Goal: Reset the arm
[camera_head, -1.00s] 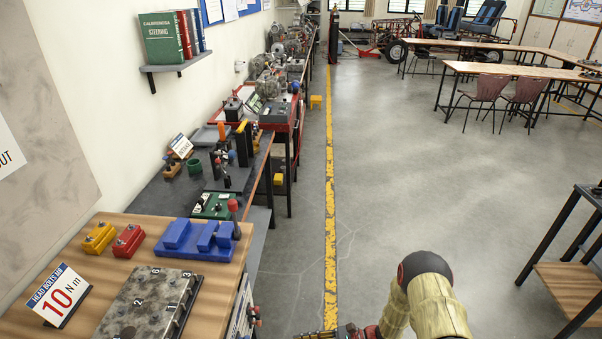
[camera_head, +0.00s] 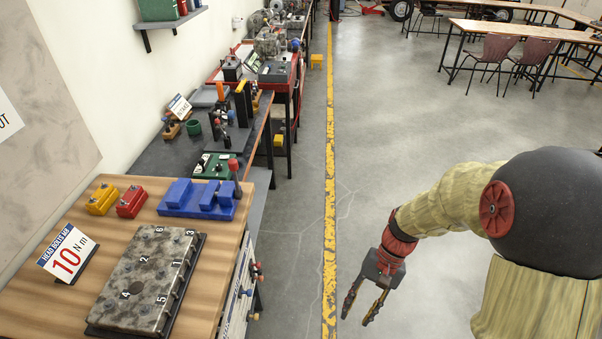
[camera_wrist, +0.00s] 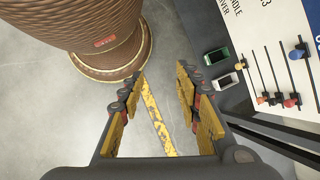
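My gripper (camera_head: 366,300) hangs over the open grey floor in the head view, right of the yellow floor line and clear of the workbench. Its fingers are apart and point down. In the wrist view the gripper (camera_wrist: 160,112) is open, with only floor and the yellow line between its fingers. It holds nothing.
A wooden workbench (camera_head: 215,296) stands at the left with a numbered metal block (camera_head: 146,274), a blue fixture (camera_head: 200,198), a torque sign (camera_head: 68,252) and red and yellow blocks. Tools hang on its side panel. The yellow line (camera_head: 329,190) crosses free floor.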

